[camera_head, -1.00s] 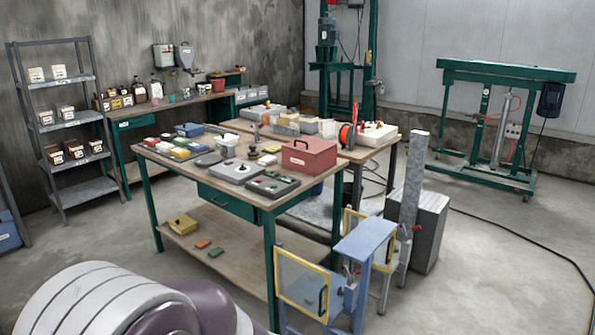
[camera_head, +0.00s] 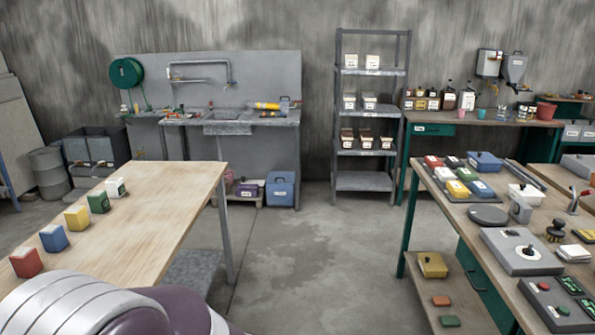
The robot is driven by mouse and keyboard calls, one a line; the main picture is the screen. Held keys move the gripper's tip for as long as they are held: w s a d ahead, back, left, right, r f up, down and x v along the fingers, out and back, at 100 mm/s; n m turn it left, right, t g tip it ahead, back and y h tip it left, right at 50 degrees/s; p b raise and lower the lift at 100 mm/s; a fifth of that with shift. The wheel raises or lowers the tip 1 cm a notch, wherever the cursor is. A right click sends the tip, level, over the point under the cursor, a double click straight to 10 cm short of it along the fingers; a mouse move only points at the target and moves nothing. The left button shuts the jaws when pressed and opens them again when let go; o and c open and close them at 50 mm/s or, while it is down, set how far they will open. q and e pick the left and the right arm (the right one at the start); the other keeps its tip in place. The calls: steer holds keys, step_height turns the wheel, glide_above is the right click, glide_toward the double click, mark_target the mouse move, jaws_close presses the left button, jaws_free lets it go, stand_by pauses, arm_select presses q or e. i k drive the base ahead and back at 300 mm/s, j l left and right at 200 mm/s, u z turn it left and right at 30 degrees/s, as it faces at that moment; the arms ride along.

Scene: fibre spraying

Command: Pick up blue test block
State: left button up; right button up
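A blue block (camera_head: 54,238) with a pale top stands on the wooden table at the left. It is in a slanting row between a red block (camera_head: 26,262) and a yellow block (camera_head: 77,218). A green block (camera_head: 98,202) and a white block (camera_head: 116,187) stand farther back in the row. Another small blue item (camera_head: 481,189) lies among coloured pieces on a tray on the right-hand table. Part of my own body fills the bottom left. Neither of my grippers shows.
The left table (camera_head: 165,200) is bare to the right of the blocks. The right-hand workbench (camera_head: 432,192) holds instruments and boxes. Clear floor (camera_head: 300,255) lies between them. A grey shelf (camera_head: 372,120) and a sink bench (camera_head: 230,118) stand at the back wall.

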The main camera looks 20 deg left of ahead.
mark_target(53, 237)
steer(key=i+j+u, duration=0.1)
steer(key=i+u, duration=0.25)
steer(key=i, duration=0.45)
steer(key=i+l+u, duration=0.15)
steer(key=i+u, duration=0.2)
steer(key=i, duration=0.4)
